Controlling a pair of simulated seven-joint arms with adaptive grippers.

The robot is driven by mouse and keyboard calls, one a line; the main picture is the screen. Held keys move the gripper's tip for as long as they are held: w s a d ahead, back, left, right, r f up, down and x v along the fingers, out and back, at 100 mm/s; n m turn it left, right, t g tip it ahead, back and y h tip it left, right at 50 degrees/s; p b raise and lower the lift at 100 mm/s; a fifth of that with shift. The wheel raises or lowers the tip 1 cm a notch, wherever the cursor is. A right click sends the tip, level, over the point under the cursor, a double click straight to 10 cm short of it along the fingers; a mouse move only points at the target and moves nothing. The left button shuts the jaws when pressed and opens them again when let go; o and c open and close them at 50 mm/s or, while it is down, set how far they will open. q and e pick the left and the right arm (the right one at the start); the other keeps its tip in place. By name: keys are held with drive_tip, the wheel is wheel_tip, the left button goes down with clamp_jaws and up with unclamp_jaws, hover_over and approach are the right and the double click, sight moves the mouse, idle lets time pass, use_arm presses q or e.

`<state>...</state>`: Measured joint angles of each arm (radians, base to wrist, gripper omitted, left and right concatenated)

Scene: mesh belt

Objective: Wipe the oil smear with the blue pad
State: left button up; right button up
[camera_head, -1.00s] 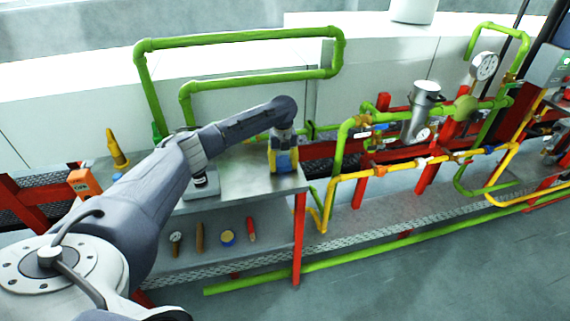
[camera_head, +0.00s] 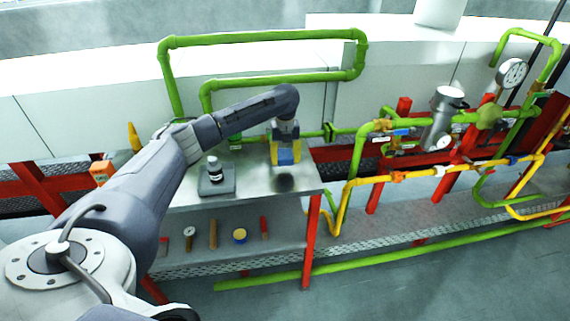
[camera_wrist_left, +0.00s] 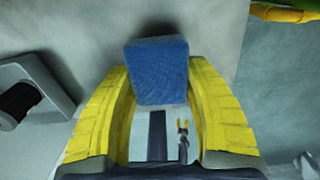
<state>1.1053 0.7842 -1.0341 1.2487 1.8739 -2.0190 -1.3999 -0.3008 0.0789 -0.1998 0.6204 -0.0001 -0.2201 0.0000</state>
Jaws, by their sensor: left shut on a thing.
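My left gripper (camera_head: 285,155) is over the right part of the grey metal table top (camera_head: 250,190), its yellow fingers pointing down. It is shut on the blue pad (camera_wrist_left: 157,70), which sits between the fingertips in the left wrist view. In the head view the pad (camera_head: 286,157) shows only as a blue patch among the fingers. I cannot tell whether the pad touches the table. My right gripper is not in view.
Small tools and a round tin (camera_head: 240,236) lie on the lower shelf. Green pipes (camera_head: 355,165) run behind and right of the table.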

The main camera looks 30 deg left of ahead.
use_arm(q)
drive_tip(key=shift+r, duration=1.85)
